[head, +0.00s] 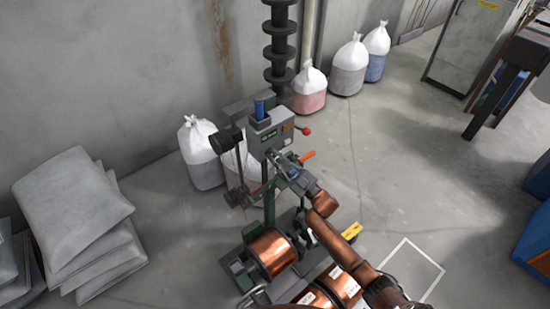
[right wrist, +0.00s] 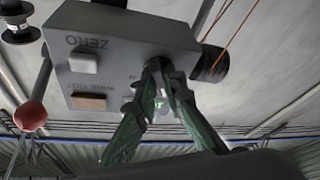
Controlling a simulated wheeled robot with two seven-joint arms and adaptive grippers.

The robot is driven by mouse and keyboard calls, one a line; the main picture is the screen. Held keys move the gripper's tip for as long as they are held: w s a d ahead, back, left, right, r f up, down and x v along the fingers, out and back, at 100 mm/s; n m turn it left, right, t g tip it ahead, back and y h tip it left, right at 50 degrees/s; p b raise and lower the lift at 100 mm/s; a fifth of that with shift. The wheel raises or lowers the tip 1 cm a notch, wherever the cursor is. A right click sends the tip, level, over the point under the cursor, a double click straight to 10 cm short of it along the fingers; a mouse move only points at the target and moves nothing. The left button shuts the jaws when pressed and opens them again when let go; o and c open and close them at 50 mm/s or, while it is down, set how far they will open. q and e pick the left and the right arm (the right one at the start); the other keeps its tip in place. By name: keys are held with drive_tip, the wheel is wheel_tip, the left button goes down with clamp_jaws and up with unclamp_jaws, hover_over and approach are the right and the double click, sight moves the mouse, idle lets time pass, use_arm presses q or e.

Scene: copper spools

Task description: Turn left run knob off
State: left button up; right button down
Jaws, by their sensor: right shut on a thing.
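The grey control box (head: 268,138) stands on a dark green post beside the wall, with a small lit green display on its front. In the right wrist view the box (right wrist: 110,50) appears upside down, with the word ZERO and two square buttons. My right gripper (head: 275,157) reaches up to the lower front of the box. In the right wrist view its green fingers (right wrist: 160,72) come together at the face of the box, shut on a small part there. The fingertips hide that part, which looks to be the run knob. My left gripper does not show.
A red ball-ended lever (head: 306,131) sticks out right of the box. An orange-red handle (head: 307,155) is close to my right gripper. Copper spools (head: 270,252) sit below. White-topped sacks (head: 202,150) line the wall. The floor to the right is mostly clear.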

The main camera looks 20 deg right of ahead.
drive_tip(key=shift+n+g, duration=0.3)
drive_tip(key=shift+n, duration=0.6)
drive_tip(key=c, duration=2)
unclamp_jaws()
drive_tip(key=v, duration=1.2)
drive_tip(key=shift+d, duration=0.15)
drive_tip(key=shift+f, duration=0.15)
